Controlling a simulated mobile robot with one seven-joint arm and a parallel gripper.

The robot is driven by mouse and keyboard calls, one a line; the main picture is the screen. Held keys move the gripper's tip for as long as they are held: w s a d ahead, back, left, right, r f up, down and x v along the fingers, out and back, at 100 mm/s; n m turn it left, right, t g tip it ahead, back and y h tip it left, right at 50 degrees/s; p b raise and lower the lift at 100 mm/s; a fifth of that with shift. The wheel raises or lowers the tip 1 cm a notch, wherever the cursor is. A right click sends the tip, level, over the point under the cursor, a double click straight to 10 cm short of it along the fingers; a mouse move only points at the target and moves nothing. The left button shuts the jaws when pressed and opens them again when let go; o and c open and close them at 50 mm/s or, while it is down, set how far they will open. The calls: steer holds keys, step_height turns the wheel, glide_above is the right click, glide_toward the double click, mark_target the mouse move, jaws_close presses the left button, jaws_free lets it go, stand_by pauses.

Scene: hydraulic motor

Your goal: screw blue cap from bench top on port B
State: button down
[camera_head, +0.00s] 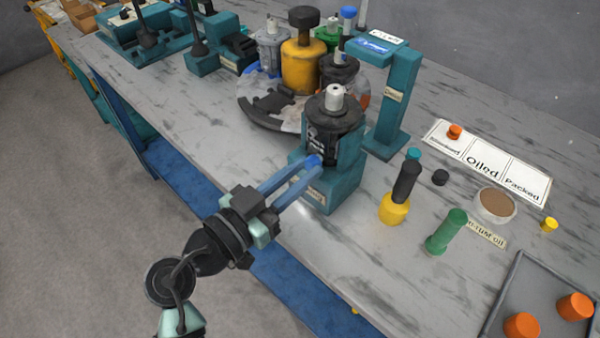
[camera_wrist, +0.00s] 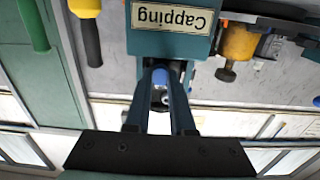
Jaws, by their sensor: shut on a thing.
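A blue cap (camera_head: 313,160) is between the fingertips of my gripper (camera_head: 311,167), which is shut on it. The cap also shows in the wrist view (camera_wrist: 159,76), between the two long fingers of my gripper (camera_wrist: 160,84). The fingertips are right at the front of a dark motor (camera_head: 332,118), which stands upright in a teal fixture (camera_head: 342,186). The fixture's label reads "Capping" in the wrist view (camera_wrist: 172,18), upside down. The cap hides the port behind it, so I cannot tell whether they touch or whether a B mark is there.
A round turntable (camera_head: 262,115) holds more motors. A grey tray (camera_head: 552,300) with orange caps lies at lower right.

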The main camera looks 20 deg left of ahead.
steer(key=shift+f+m+b, duration=0.15)
steer(key=shift+m+b, duration=0.55)
steer(key=shift+b, duration=0.5)
steer(key=shift+r, duration=0.2)
steer(key=c, duration=0.9)
jaws_free()
steer(key=shift+s+a+f+b, duration=0.1)
steer(key=shift+b, duration=0.35)
